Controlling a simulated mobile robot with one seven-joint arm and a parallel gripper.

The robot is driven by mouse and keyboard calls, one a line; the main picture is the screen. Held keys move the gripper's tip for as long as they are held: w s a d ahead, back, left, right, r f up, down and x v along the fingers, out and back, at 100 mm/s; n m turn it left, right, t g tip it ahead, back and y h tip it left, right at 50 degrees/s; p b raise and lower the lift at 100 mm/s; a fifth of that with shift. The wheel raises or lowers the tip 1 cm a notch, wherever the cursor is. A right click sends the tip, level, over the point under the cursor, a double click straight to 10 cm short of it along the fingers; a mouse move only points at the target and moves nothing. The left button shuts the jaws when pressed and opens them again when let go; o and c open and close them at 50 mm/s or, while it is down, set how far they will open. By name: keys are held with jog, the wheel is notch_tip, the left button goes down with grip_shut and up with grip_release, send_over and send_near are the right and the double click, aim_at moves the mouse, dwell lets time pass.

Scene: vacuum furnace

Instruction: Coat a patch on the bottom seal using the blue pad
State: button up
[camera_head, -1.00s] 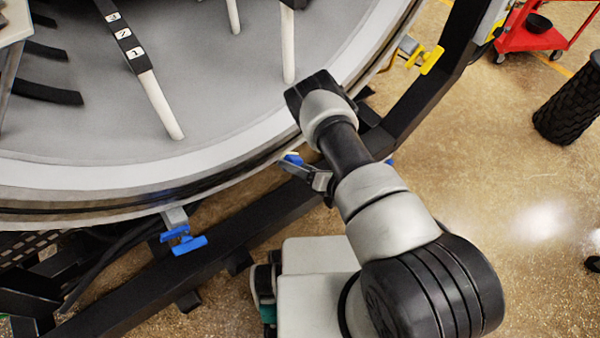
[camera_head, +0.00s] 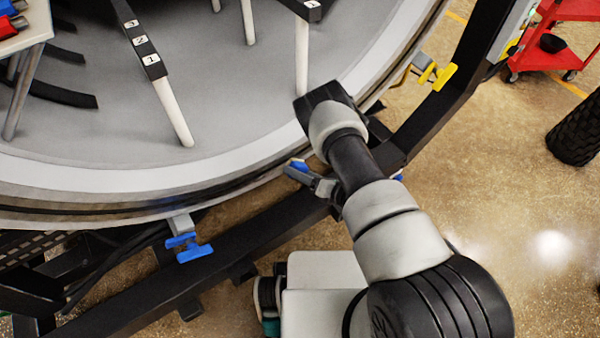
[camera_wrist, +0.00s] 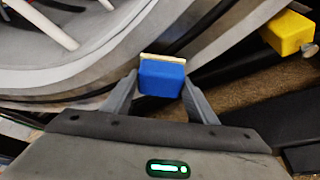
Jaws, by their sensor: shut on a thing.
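My gripper (camera_wrist: 160,88) is shut on the blue pad (camera_wrist: 162,79) in the wrist view, with one finger on each side of it. The pad has a pale strip along its far edge, which faces the furnace rim. In the head view the blue pad (camera_head: 299,166) shows small at the fingertips of my gripper (camera_head: 305,172), just outside the lower right of the rim. The bottom seal (camera_head: 120,212) appears as a dark band along the lower edge of the round opening. I cannot tell whether the pad touches it.
A blue clamp (camera_head: 188,246) hangs below the rim at the left, and a yellow clamp (camera_head: 436,76) sits at its upper right. A black frame beam (camera_head: 120,292) runs under the rim. A red cart (camera_head: 548,50) stands at the back right.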

jog(key=shift+w+a+b, duration=0.3)
jog(key=shift+w+a, duration=0.25)
jog(key=shift+w, duration=0.25)
jog(key=shift+s+a+p, duration=0.5)
jog(key=shift+s+a, duration=0.7)
jog(key=shift+a, duration=0.3)
jog(key=shift+s+a+p, duration=0.15)
jog(key=shift+s+a, duration=0.55)
jog(key=shift+a, duration=0.4)
jog(key=shift+s+a+p, duration=0.2)
jog(key=shift+s+a, duration=0.45)
jog(key=shift+a, duration=0.4)
jog(key=shift+s+a+p, duration=0.15)
jog(key=shift+s+a, duration=0.55)
jog(key=shift+a, duration=0.4)
jog(key=shift+w+d+b, duration=0.1)
jog(key=shift+w+d, duration=0.3)
jog(key=shift+d, duration=0.3)
jog(key=shift+w+d+b, duration=0.15)
jog(key=shift+w+d, duration=0.3)
jog(key=shift+d, duration=0.2)
jog(key=shift+w+d+b, duration=0.1)
jog(key=shift+w+d, duration=0.3)
jog(key=shift+d, duration=0.3)
jog(key=shift+w+d+b, duration=0.35)
jog(key=shift+w+d, duration=0.7)
jog(key=shift+d, duration=0.3)
jog(key=shift+w+d+b, duration=0.3)
jog(key=shift+w+d, duration=0.75)
jog(key=shift+d, duration=0.3)
